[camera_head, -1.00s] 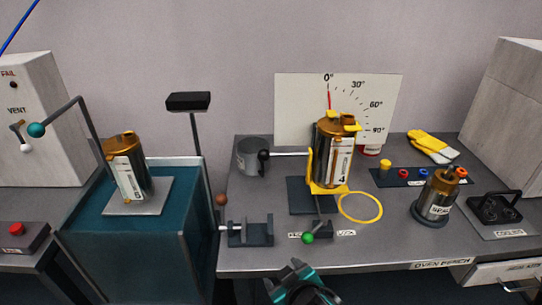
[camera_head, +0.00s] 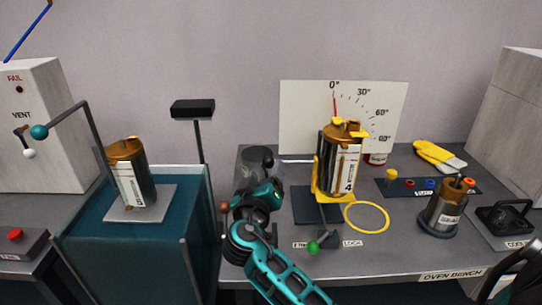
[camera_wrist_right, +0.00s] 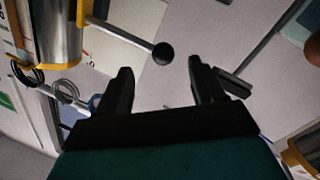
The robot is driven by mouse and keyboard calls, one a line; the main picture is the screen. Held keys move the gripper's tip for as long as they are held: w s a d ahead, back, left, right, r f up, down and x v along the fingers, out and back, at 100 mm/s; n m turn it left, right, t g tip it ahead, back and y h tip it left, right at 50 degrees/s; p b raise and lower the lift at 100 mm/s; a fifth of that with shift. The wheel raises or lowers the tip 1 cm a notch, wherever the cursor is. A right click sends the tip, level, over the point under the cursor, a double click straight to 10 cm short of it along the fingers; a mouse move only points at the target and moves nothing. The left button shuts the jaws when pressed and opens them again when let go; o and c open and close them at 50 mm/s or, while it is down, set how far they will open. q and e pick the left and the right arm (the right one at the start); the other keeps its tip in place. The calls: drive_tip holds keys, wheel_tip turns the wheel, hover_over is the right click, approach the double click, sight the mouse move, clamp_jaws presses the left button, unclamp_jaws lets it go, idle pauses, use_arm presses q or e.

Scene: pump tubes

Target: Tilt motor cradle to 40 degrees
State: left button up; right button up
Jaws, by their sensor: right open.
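The yellow motor cradle (camera_head: 331,196) stands upright on the bench, holding a copper and silver motor (camera_head: 341,165). The red pointer (camera_head: 335,105) sits at the 0° mark of the dial board (camera_head: 300,110). A bar reaches left from the cradle to a black ball knob (camera_head: 268,162). My right gripper (camera_head: 267,188) is just below and in front of this knob. In the right wrist view, the open, empty fingers (camera_wrist_right: 163,75) straddle the line to the knob (camera_wrist_right: 162,53), which lies beyond the tips. A green-knobbed lever (camera_head: 313,247) is at the cradle's front. My left gripper is out of view.
A yellow ring (camera_head: 367,216) lies right of the cradle, with another motor (camera_head: 443,207) farther right. A teal oven box (camera_head: 130,256) carrying a motor (camera_head: 132,176) is on the left, beside a thin post (camera_head: 200,145).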

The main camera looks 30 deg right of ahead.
sight(269, 163)
drive_tip(key=x, duration=0.8)
drive_tip(key=shift+f, duration=0.15)
clamp_jaws()
idle(0.3)
